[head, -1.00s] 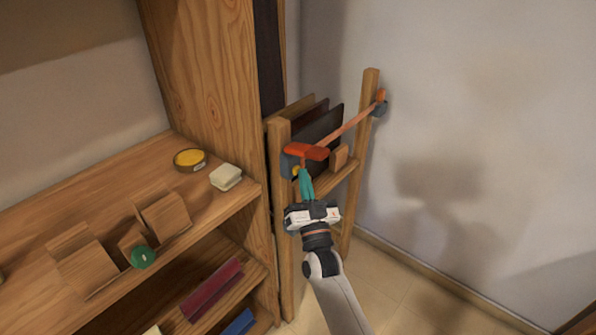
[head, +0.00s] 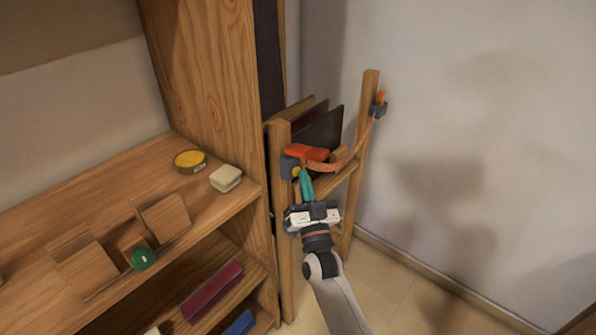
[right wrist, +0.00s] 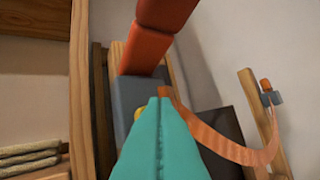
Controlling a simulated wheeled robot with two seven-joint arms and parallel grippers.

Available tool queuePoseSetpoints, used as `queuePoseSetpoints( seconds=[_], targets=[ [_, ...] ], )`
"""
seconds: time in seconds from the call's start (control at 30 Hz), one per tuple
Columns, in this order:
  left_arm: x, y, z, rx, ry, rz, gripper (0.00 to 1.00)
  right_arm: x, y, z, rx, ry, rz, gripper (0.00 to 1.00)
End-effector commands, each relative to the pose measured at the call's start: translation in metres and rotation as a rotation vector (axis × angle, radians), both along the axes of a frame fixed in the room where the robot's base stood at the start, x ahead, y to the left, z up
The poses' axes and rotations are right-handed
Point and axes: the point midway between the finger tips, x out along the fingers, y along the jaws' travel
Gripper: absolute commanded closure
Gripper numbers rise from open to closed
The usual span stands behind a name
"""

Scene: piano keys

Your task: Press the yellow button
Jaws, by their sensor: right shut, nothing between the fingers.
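The yellow button (head: 296,171) is a small knob on the grey-blue block (head: 288,164) fixed to the near post of the wooden rack. An orange-red piece (head: 307,153) sits on top of that block. My right gripper (head: 304,171) has teal fingers, shut and empty, with their tips right beside the button. My left gripper is out of view.
An orange strap (head: 340,164) hangs in a curve from the near block to a grey clip (head: 378,109) on the far post (head: 368,130). Dark panels (head: 322,128) stand in the rack. A wooden shelf (head: 105,185) is at left; the wall at right is bare.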

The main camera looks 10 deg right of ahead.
Motion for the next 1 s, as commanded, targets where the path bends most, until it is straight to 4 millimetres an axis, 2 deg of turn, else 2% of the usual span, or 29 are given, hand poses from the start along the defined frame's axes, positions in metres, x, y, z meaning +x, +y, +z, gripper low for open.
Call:
queuePoseSetpoints(
  seconds=[0.2,0.57,1.0],
  targets=[
    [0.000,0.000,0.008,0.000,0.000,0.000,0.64,-0.009,-0.007,0.000,-0.001,0.003,0.001,1.00],
    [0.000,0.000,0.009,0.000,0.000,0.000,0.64,-0.011,-0.008,0.000,0.000,0.001,0.000,1.00],
    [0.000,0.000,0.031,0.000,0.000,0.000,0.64,-0.044,-0.034,0.001,-0.001,0.002,0.000,1.00]
  ],
)
